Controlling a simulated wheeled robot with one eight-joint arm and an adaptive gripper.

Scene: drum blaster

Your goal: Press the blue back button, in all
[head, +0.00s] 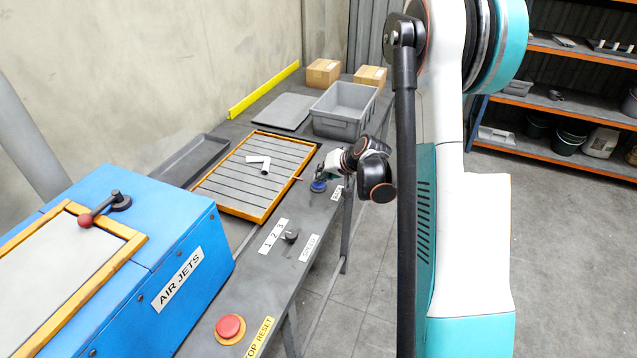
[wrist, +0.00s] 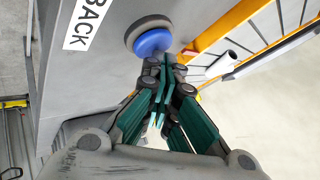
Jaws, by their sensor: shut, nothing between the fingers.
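The blue back button (head: 318,186) sits on the grey bench's front strip, beside a white label in the head view. In the wrist view the round blue button (wrist: 153,42) sits on a darker round base, with the BACK label (wrist: 87,22) to its left. My gripper (wrist: 166,62) is shut and empty, its fingertips at the button's lower right edge in the wrist view. I cannot tell whether they touch the button. In the head view my gripper (head: 322,177) is right over the button and partly hides it.
An orange-framed slatted bed (head: 255,206) with a white pipe piece (head: 259,161) lies left of the button. A grey bin (head: 345,110) stands behind. A speed knob (head: 291,236), a red stop button (head: 230,326) and the blue air-jets box (head: 170,235) are nearer.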

